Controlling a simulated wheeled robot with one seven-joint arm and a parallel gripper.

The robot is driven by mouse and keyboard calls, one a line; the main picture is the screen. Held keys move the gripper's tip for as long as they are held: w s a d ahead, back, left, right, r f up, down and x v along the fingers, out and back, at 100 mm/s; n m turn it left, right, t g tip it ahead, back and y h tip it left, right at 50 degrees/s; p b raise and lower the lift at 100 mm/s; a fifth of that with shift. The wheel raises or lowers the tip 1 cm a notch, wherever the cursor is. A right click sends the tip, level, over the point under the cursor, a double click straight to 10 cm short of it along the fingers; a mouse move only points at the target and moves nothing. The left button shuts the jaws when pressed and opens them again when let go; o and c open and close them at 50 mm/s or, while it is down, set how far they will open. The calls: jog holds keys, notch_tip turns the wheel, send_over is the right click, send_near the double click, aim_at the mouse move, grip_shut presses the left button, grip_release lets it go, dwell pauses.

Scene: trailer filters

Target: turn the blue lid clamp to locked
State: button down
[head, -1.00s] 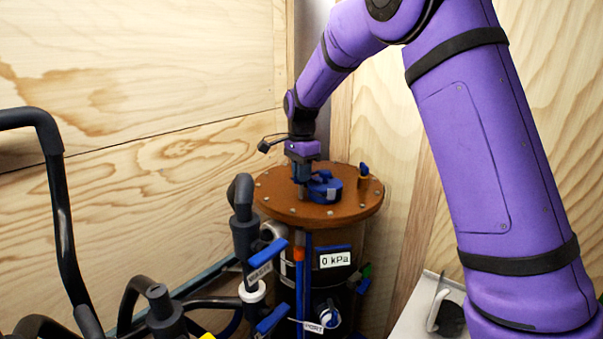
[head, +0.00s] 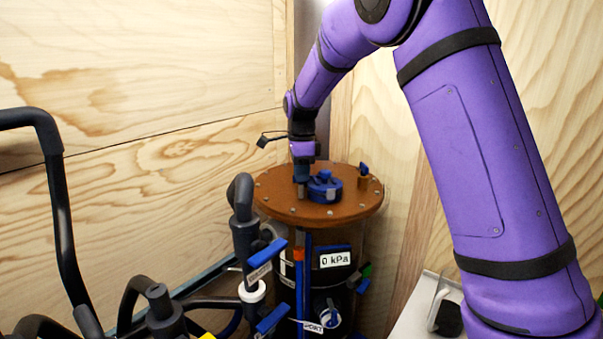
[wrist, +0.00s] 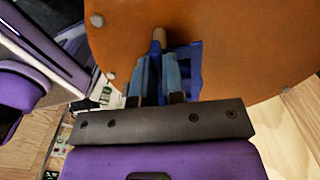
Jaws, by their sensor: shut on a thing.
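The blue lid clamp (head: 322,189) sits on the round brown lid (head: 277,208) of the filter vessel. My gripper (head: 302,190) points down at the left side of the clamp, close above the lid. In the wrist view, my gripper's two fingers (wrist: 156,78) are close together beside the blue clamp (wrist: 187,70), with a small tan post (wrist: 158,38) at their tips. The gripper is shut on part of the clamp; the fingers hide the exact grip. I cannot read the clamp's locked or unlocked mark.
A small brass fitting with a blue handle (head: 363,175) stands on the lid's right. Pipes and blue-handled valves (head: 267,252) crowd the front left. A "0 kPa" label (head: 335,259) is on the vessel. Wooden walls (head: 130,70) stand close behind.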

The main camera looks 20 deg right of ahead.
jog(key=c, duration=1.2)
grip_release()
jog(key=shift+r, duration=0.15)
notch_tip(320, 180, up, 11)
jog(key=shift+f, duration=0.2)
